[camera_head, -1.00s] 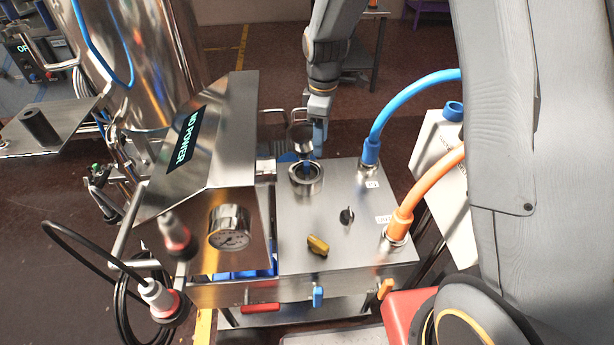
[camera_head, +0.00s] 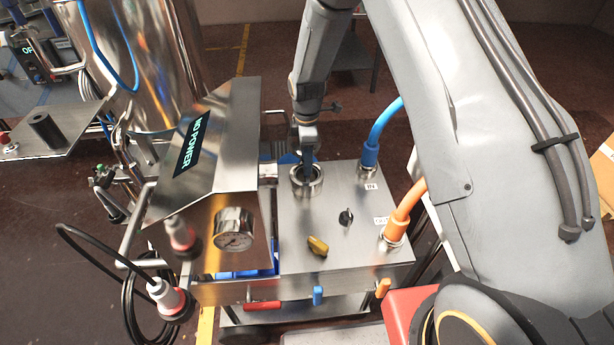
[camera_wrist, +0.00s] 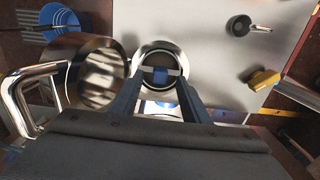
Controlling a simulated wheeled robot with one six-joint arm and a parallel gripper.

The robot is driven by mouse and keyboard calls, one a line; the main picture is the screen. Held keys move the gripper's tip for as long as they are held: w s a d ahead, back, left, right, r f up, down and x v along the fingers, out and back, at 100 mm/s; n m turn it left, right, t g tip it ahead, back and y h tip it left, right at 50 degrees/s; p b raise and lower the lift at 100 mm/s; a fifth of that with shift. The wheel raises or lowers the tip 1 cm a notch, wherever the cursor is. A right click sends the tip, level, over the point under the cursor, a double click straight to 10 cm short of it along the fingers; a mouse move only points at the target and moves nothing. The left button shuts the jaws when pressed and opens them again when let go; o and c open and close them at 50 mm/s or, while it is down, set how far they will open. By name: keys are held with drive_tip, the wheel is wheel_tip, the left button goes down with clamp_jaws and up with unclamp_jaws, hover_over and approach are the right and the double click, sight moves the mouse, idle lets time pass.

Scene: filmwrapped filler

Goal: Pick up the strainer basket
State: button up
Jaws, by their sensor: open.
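The strainer basket appears to sit inside the round metal port (camera_head: 307,187) on top of the steel box. In the wrist view, its grey crossbar (camera_wrist: 160,71) shows inside the port's bright ring, with something blue at the middle. My gripper (camera_head: 306,172) points down at the port, its tips at or just inside the opening. In the wrist view, my gripper (camera_wrist: 158,88) is open, one dark blue finger on each side of the crossbar. I cannot tell whether the fingers touch it. The basket's lower part is hidden.
An open metal cup or lid (camera_wrist: 95,72) with a bent tube handle stands close left of the port. Blue (camera_head: 371,148) and orange (camera_head: 403,212) hoses rise at the right. The yellow knob (camera_head: 317,246) and black knob (camera_head: 346,217) lie nearer. The "NO POWER" panel (camera_head: 191,145) is left.

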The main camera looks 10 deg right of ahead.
drive_tip(key=shift+f, duration=0.6)
drive_tip(key=shift+c, duration=0.4)
clamp_jaws()
drive_tip(key=shift+r, duration=0.1)
